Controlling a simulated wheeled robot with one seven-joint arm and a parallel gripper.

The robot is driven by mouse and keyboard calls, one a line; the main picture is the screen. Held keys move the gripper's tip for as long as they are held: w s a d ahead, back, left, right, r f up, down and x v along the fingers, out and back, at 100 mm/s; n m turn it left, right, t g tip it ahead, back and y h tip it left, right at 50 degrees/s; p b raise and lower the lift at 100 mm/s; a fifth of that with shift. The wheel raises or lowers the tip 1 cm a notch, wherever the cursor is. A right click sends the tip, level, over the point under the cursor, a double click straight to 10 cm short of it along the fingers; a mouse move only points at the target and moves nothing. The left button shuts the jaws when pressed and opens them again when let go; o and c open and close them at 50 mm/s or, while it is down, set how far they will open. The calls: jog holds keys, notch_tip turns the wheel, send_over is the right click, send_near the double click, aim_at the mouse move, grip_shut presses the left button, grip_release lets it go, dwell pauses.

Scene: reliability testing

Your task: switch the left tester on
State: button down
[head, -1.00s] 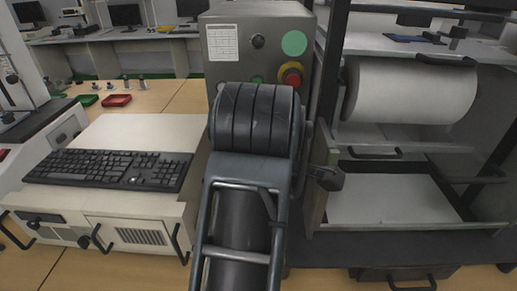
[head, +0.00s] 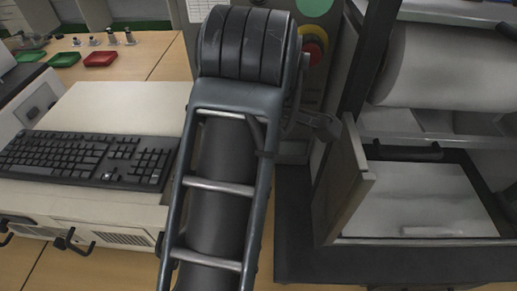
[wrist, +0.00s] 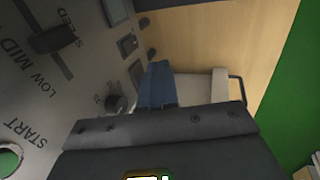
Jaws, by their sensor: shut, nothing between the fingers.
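In the wrist view a grey panel (wrist: 50,120) fills the left side. It carries the words START, LOW, MID and SPEED, a dark speed knob (wrist: 55,40), a green button (wrist: 10,158), a small dark knob (wrist: 117,103) and a rocker switch (wrist: 128,44). My gripper (wrist: 158,72) is shut and empty, its bluish fingers to the right of the small knob; whether they touch the panel I cannot tell. In the head view my arm hides the gripper and most of the grey control box, whose red stop button (head: 312,52) shows. I cannot tell which machine is the left tester.
A pale machine top with a black keyboard (head: 88,160) lies on the left. A green tray (head: 64,59) and a red tray (head: 101,59) stand behind it. An open drawer (head: 360,190) and a paper roll (head: 440,65) are on the right, close to my arm.

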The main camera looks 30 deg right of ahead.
jog(key=w+d+f+p, duration=0.1)
jog(key=w+d+f, duration=0.3)
jog(key=f, duration=0.5)
jog(key=shift+w+f, duration=0.4)
jog(key=shift+w, duration=0.5)
jog(key=shift+d, duration=0.1)
jog(key=shift+w+d+f+t+b, duration=0.1)
jog(key=shift+w+t+b, duration=0.05)
jog(key=shift+t+b, duration=0.15)
